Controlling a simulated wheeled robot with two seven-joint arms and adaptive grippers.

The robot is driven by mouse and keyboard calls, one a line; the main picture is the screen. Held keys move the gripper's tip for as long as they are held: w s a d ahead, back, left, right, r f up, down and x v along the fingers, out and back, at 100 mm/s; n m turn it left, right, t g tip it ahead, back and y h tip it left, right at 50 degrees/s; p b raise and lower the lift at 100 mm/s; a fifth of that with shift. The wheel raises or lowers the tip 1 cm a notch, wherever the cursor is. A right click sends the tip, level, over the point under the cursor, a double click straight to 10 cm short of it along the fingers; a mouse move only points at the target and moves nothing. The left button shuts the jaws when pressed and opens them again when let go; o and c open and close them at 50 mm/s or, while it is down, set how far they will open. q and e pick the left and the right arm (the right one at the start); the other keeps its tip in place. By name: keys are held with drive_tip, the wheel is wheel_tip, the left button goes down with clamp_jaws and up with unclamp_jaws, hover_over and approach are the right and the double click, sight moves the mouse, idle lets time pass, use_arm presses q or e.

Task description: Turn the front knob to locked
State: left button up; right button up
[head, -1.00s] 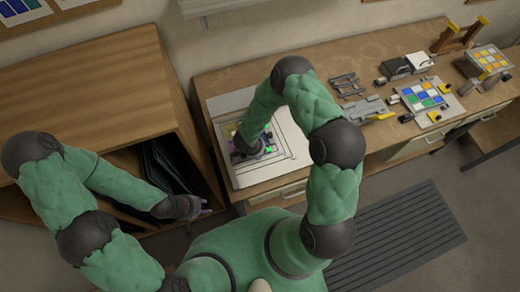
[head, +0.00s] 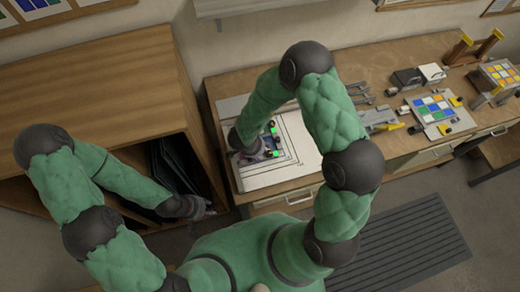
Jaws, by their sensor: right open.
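The paint fixture lies on the white sheet at the left end of the bench. Two dark knobs with bright green marks show at its right side: a rear knob (head: 272,125) and a front knob (head: 268,153). The scale is too small to read the knob setting. My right gripper (head: 266,150) is open, low over the fixture and close beside the front knob; I cannot tell whether it touches. The gripper and wrist hide the fixture's left part. My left gripper (head: 212,209) hangs by the cabinet opening, away from the bench; its jaws are too small to judge.
The white sheet (head: 300,135) has bare room right of the fixture. Further right are grey tools (head: 375,117), a coloured tile board (head: 433,108) and dark boxes (head: 408,78). The wooden cabinet (head: 100,70) stands left, with dark panels in its opening.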

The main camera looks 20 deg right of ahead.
drive_tip(key=shift+w, duration=0.1)
drive_tip(key=w+a+n+t+y+b, duration=0.3)
drive_tip(key=w+a+n+y+b, duration=0.3)
drive_tip(key=w, duration=0.4)
drive_tip(key=n+g+h+b, duration=0.2)
drive_tip(key=n+g+b, duration=0.3)
drive_tip(key=n+b, duration=1.4)
hover_over(270, 153)
drive_tip(key=p, duration=0.4)
drive_tip(key=f+n, duration=0.1)
drive_tip(key=n, duration=0.3)
wheel_tip(270, 153, down, 10)
drive_tip(key=shift+f+b, duration=0.1)
drive_tip(key=shift+b, duration=0.9)
